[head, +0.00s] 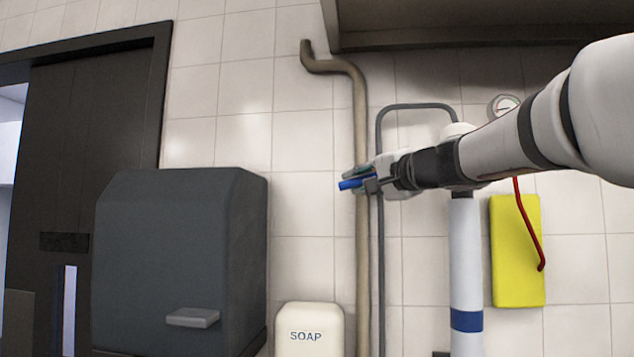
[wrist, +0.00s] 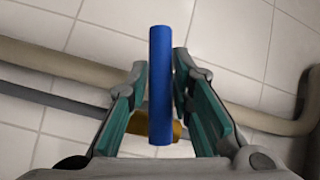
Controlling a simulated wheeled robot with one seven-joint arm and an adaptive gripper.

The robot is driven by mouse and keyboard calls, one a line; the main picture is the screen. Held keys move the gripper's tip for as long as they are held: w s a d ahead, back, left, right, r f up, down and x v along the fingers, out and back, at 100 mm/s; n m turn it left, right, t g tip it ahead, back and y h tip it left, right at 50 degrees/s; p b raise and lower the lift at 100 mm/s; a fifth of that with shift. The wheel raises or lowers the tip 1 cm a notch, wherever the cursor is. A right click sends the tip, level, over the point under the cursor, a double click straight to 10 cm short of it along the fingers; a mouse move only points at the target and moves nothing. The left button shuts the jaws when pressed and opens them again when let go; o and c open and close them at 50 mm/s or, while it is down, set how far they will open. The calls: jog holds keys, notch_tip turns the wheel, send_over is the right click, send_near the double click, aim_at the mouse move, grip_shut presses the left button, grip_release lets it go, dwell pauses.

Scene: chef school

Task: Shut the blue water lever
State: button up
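The blue water lever (wrist: 161,85) is a straight blue bar, upright in the wrist view, with a brass-coloured fitting (wrist: 143,124) behind its lower part. In the head view the lever's end (head: 349,184) sticks out left of my gripper (head: 362,180), in front of the wall pipes. My gripper (wrist: 160,72) has its two teal-padded fingers on either side of the lever. The fingers are apart, with narrow gaps seen beside the bar, smallest near the fingertips. The fitting is hidden by my gripper in the head view.
A tan pipe (head: 361,265) and a thin grey pipe (head: 381,285) run down the tiled wall. A white pipe with a blue band (head: 466,321) and a yellow board (head: 514,270) stand at right. A dark dispenser (head: 170,260) and soap box (head: 309,320) are left and below.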

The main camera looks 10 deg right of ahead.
grip_shut()
jog(key=shift+w+b, duration=0.1)
jog(key=shift+b, duration=0.35)
jog(key=shift+w+a+r+m+t+b, duration=0.1)
jog(key=shift+m+t+b, duration=0.3)
jog(key=shift+b, duration=0.65)
jog(key=m+b, duration=0.1)
jog(key=b, duration=0.2)
jog(key=shift+r+t+y, duration=0.3)
jog(key=shift+r+t, duration=0.05)
jog(key=shift+t, duration=0.05)
jog(key=shift+r+m+b, duration=0.25)
jog(key=shift+m+b, duration=0.25)
jog(key=shift+b, duration=0.05)
jog(key=shift+s, duration=0.2)
jog(key=o, duration=0.6)
grip_release()
jog(key=shift+o, duration=0.2)
